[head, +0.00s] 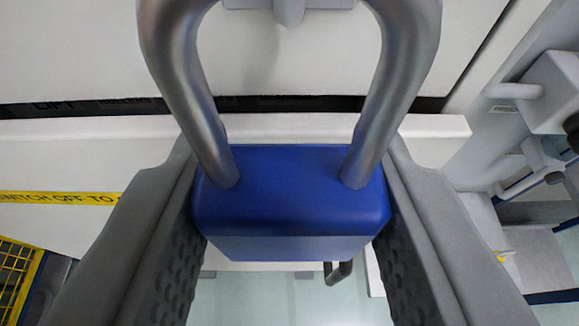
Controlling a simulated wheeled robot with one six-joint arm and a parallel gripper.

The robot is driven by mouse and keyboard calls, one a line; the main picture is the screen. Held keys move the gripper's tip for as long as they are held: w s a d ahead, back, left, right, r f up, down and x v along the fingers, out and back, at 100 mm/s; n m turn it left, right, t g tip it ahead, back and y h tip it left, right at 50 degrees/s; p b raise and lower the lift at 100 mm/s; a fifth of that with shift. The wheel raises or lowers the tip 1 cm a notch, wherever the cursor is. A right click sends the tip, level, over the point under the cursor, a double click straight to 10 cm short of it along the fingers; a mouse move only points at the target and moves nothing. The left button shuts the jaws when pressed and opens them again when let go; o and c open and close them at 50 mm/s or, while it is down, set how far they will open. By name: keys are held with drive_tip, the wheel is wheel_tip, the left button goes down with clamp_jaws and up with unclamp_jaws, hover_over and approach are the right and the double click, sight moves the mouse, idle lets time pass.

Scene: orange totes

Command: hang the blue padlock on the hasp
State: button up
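The blue padlock (292,190) fills the middle of the head view, with its thick silver shackle (408,60) rising out of the top edge. My gripper (291,205) is shut on the sides of its blue body, one grey finger on each side. A small light-grey bracket with a tapered tab (289,10) shows at the top edge, framed between the shackle legs. It may be the hasp, but most of it is cut off. The shackle's top is out of view, so I cannot tell whether it touches anything.
A white panel (70,50) lies behind the padlock, with a dark slot across it. A yellow warning strip (60,198) is at left, above a yellow mesh (15,275). A grey block with handles (553,90) stands at right. A dark bent handle (340,272) shows below the padlock.

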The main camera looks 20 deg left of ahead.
sight(289, 81)
drive_tip(key=shift+r+x, duration=0.2)
drive_tip(key=shift+x, duration=0.6)
drive_tip(key=shift+r+x, duration=0.15)
drive_tip(key=shift+x, duration=0.7)
drive_tip(key=shift+w+a+f, duration=0.15)
drive_tip(key=shift+w+f, duration=0.15)
drive_tip(key=shift+w, duration=0.2)
drive_tip(key=shift+w+f, duration=0.1)
drive_tip(key=shift+f, duration=0.05)
drive_tip(key=shift+f, duration=0.15)
drive_tip(key=o, duration=1)
drive_tip(key=shift+w, duration=0.1)
